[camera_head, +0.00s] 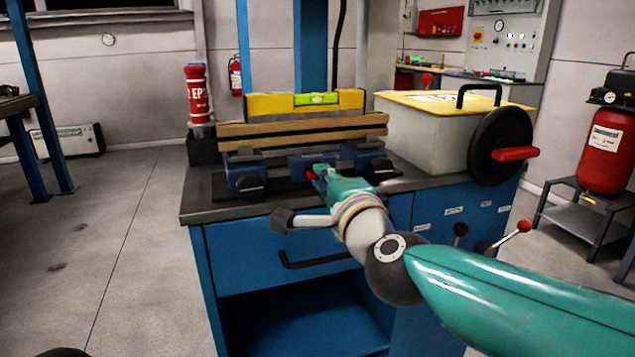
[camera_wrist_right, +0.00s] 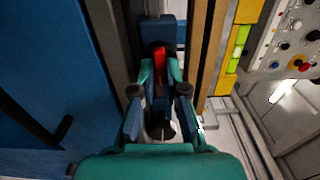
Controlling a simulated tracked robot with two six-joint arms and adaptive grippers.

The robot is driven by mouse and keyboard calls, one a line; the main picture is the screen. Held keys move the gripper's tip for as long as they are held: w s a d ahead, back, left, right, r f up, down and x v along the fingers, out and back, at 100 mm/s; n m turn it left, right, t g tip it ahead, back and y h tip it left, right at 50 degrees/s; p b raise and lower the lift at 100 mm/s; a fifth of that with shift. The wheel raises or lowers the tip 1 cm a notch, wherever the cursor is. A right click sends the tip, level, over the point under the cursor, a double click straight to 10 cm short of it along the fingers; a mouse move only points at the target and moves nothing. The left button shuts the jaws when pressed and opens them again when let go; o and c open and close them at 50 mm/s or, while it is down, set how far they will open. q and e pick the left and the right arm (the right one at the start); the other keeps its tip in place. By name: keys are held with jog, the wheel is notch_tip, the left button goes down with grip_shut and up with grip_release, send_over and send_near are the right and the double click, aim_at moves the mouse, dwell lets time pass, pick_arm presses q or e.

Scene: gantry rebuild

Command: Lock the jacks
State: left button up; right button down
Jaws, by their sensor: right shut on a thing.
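A row of blue jacks with black knobs sits on the dark benchtop: a left one (camera_head: 240,176), a middle one (camera_head: 299,167) and a right one (camera_head: 362,158). My right gripper (camera_head: 318,172) reaches in from the front right at the middle jack. It is shut on a small red lever (camera_wrist_right: 160,55), which shows between its fingertips (camera_wrist_right: 159,72) in the right wrist view. The fingers partly hide the lever and the middle jack's front. I cannot tell the lever's position exactly.
Behind the jacks lie wooden beams (camera_head: 230,135) and a yellow spirit level (camera_head: 275,104). A red bottle (camera_head: 197,95) stands at the back left. A grey box (camera_head: 425,137) with a black handwheel (camera_head: 489,147) stands to the right. The benchtop's front left edge is clear.

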jog(key=shift+f, duration=0.35)
jog(key=c, duration=1.2)
grip_release()
jog(key=shift+r, duration=0.1)
jog(key=shift+r, duration=0.1)
jog(key=shift+s, duration=0.1)
jog(key=v, duration=0.8)
